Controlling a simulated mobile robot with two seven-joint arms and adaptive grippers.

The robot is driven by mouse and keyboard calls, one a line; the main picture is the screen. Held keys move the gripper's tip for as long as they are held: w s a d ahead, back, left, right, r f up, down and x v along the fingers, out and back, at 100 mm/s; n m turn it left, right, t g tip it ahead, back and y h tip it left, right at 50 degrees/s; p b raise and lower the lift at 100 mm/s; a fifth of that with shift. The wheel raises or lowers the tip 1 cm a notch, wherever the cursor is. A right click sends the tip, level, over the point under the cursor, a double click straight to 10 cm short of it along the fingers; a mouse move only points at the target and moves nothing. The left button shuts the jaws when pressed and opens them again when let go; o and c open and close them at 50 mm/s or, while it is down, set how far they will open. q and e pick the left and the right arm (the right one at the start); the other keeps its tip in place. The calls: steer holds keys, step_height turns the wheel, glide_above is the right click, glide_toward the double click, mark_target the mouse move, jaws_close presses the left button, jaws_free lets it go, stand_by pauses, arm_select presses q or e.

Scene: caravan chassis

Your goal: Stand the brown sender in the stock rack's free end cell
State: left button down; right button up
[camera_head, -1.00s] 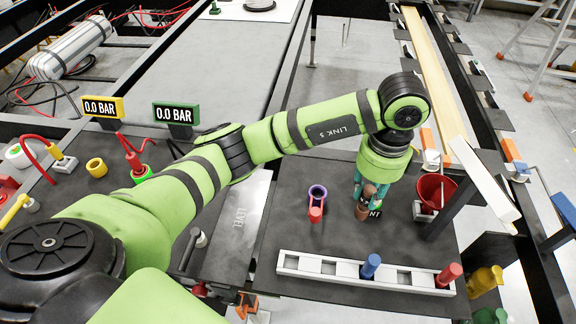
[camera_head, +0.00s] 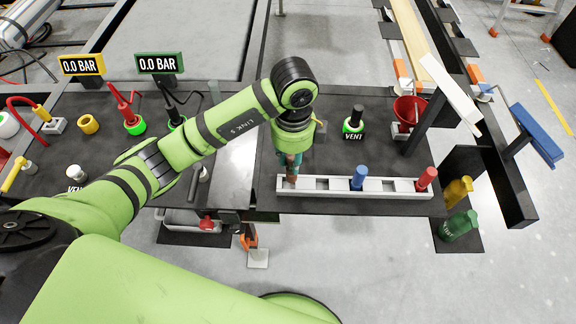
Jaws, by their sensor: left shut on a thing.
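The brown sender (camera_head: 291,179) is upright in my left gripper (camera_head: 290,164), whose fingers are shut on its upper part and partly hidden under the wrist. The sender's lower end is at the left end cell of the white stock rack (camera_head: 390,192). I cannot tell whether it is inside the cell or just above it. A blue sender (camera_head: 358,178) stands in a middle cell and a red sender (camera_head: 427,178) in the right end cell. An empty cell shows on either side of the blue one. My right gripper is not in view.
A black post with a green ring (camera_head: 353,120) and a VENT label stands behind the rack. Yellow (camera_head: 457,191) and green (camera_head: 459,225) items lie beyond the rack's right end.

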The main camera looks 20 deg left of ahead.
mark_target(289, 169)
arm_select(q)
steer(key=shift+a+f, duration=0.2)
steer(key=shift+a, duration=0.1)
steer(key=shift+a+f, duration=0.1)
steer(key=shift+f, duration=0.15)
step_height(289, 169, down, 3)
steer(key=shift+f+p, duration=0.15)
steer(key=shift+p, duration=0.4)
steer(key=shift+f, duration=0.15)
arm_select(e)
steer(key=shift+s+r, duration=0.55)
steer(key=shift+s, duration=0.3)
arm_select(q)
steer(key=shift+f, duration=0.25)
steer(key=c, duration=1)
jaws_free()
steer(key=shift+r, duration=0.1)
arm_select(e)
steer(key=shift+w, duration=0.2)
arm_select(q)
steer(key=shift+r, duration=0.1)
